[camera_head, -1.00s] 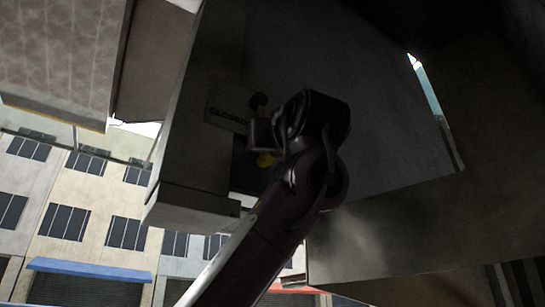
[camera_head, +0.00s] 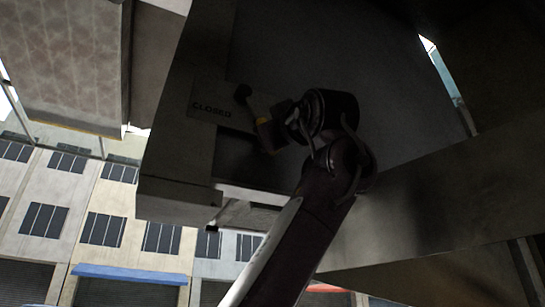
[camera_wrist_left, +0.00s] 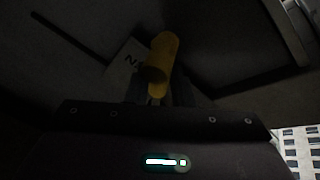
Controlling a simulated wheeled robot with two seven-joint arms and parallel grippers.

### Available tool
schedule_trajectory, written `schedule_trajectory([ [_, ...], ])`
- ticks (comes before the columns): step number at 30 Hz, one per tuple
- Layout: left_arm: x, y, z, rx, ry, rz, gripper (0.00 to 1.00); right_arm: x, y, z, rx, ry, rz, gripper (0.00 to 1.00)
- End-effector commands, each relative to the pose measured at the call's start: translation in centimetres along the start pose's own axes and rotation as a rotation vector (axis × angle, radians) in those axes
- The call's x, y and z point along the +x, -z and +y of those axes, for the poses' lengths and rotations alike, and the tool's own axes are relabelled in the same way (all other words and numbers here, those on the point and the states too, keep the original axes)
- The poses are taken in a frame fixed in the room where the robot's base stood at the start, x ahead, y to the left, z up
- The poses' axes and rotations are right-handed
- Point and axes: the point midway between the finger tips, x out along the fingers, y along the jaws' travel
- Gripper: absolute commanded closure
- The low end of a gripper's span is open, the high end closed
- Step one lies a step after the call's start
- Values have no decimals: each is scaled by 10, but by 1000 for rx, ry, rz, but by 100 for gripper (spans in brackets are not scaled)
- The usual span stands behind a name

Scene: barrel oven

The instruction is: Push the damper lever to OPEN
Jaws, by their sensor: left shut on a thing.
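The damper lever (camera_head: 263,121) shows yellow beside my left gripper (camera_head: 272,134) in the head view, just right of a plate marked CLOSED (camera_head: 211,109). A pale label ending in N (camera_wrist_left: 129,63) lies behind the handle, mostly hidden. The dark fingers are hard to make out. My right gripper is out of view.
The dark oven wall (camera_head: 320,65) fills the middle of the head view. A ledge (camera_head: 185,200) juts out at lower left, and a broad panel (camera_head: 430,210) lies at right. Buildings (camera_head: 100,200) stand far off at left.

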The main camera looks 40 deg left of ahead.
Motion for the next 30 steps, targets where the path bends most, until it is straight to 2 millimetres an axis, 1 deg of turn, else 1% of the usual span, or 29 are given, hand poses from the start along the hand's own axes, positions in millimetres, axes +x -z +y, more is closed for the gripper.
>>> schedule_trajectory([
  [7,-1,2,0,-8,-3,5,100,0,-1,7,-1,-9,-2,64],
  [8,-1,2,0,-8,-2,4,75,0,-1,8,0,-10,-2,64],
  [12,0,2,0,-7,-2,3,57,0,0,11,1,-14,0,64],
  [19,0,1,0,-4,-1,2,57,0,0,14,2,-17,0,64],
  [22,-4,0,-1,-4,-1,2,57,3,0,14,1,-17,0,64],
  [25,-17,-2,-2,-4,-2,3,57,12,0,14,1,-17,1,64],
  [30,-48,-2,-2,-5,-3,4,57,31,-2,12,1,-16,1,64],
])
